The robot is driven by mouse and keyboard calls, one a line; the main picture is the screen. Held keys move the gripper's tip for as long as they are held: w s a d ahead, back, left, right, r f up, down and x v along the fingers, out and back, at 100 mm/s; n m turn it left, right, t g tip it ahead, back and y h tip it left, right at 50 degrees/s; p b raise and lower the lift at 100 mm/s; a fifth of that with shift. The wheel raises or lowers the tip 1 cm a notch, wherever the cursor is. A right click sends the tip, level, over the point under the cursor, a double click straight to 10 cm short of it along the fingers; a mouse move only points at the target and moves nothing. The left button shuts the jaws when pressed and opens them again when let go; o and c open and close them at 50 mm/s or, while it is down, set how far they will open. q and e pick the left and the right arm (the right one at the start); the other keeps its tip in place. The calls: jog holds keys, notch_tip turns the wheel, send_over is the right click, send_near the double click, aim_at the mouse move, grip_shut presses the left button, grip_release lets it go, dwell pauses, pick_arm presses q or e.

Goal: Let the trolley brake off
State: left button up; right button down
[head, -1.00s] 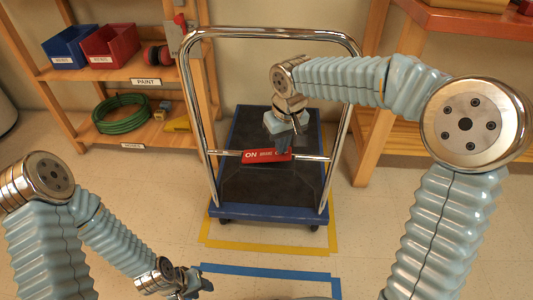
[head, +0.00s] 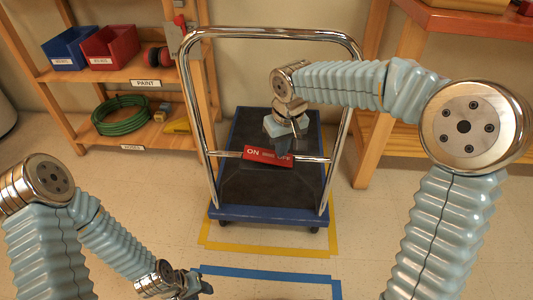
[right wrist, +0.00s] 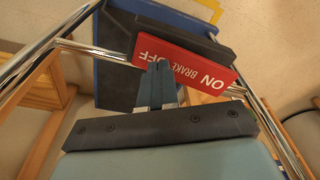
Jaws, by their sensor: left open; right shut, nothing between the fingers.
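The trolley (head: 232,185) has a dark deck with blue edges and a chrome handle frame. A red brake plate (head: 267,154) marked ON, BRAKE and OFF sits at the frame's crossbar. In the head view its right end, marked OFF, is tilted lower than its ON end. My right gripper (head: 284,150) is shut and empty at the OFF end. The right wrist view shows its fingertips (right wrist: 158,72) against or just beside the plate (right wrist: 185,60) near OFF; exact contact is hard to tell. My left gripper (head: 197,288) is open, low near the floor, away from the trolley.
A wooden shelf (head: 135,72) with blue and red bins and a green hose (head: 120,115) stands at left. A wooden bench (head: 470,22) stands at right. Yellow tape (head: 270,251) outlines the trolley's spot; blue tape (head: 270,274) lies in front. The floor before the trolley is clear.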

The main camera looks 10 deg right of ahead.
pick_arm(q)
notch_tip(320, 180, up, 6)
jog(key=p, duration=0.5)
jog(key=shift+f, duration=0.15)
pick_arm(e)
notch_tip(320, 180, up, 7)
jog(key=shift+f, duration=0.1)
